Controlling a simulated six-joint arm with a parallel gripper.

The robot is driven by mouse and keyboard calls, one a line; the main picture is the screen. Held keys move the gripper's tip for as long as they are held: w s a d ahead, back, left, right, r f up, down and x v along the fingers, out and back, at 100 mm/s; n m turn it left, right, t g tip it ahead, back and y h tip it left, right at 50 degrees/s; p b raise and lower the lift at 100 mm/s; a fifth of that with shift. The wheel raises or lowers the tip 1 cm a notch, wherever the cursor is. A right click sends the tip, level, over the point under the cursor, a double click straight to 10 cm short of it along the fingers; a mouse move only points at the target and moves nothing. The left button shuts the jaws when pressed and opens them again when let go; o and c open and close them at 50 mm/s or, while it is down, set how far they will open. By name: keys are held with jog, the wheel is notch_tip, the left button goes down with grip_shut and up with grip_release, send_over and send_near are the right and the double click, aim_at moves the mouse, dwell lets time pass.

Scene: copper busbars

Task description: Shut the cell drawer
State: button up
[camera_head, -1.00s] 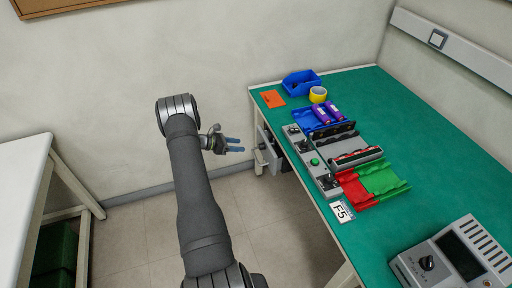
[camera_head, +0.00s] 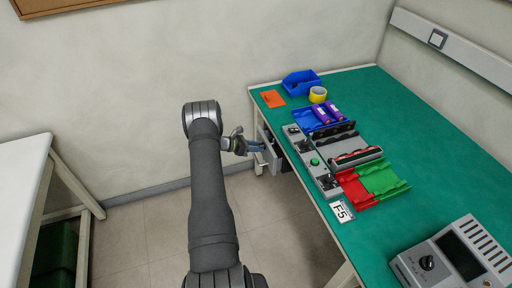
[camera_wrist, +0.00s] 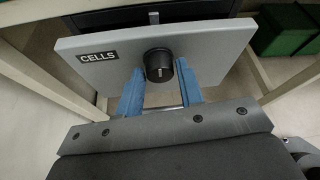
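The cell drawer (camera_head: 268,156) sticks out from under the left side of the green-topped bench. In the wrist view its grey front (camera_wrist: 215,50) carries a "CELLS" label and a round black knob (camera_wrist: 158,65). A dark gap behind the front's top edge shows the drawer is pulled out. My gripper (camera_head: 258,147) is at the drawer front in the head view. In the wrist view my gripper (camera_wrist: 160,72) is open, with one blue finger on each side of the knob. I cannot tell whether the fingers touch the knob or the front.
The bench (camera_head: 420,150) holds a grey control box (camera_head: 313,160), a blue bin (camera_head: 301,83), yellow tape (camera_head: 318,95), purple cells (camera_head: 326,113) and red and green holders. Bench legs flank the drawer. A white table (camera_head: 20,180) stands at left. The floor between is clear.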

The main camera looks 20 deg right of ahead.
jog(key=c, duration=0.5)
jog(key=shift+s+m+t, duration=0.15)
jog(key=shift+m+t, duration=0.75)
jog(key=shift+m, duration=0.2)
jog(key=m+t, duration=0.1)
jog(key=m, duration=0.2)
jog(key=shift+s+t, duration=0.15)
jog(key=shift+t, duration=0.25)
jog(key=m+t, duration=0.1)
jog(key=m, duration=0.1)
jog(key=m+t+h, duration=0.1)
jog(key=m, duration=0.1)
jog(key=shift+s+f, duration=0.15)
jog(key=shift+f, duration=0.05)
jog(key=shift+f+m+t+h, duration=0.1)
jog(key=shift+m+t+h, duration=0.7)
jog(key=shift+m, duration=1)
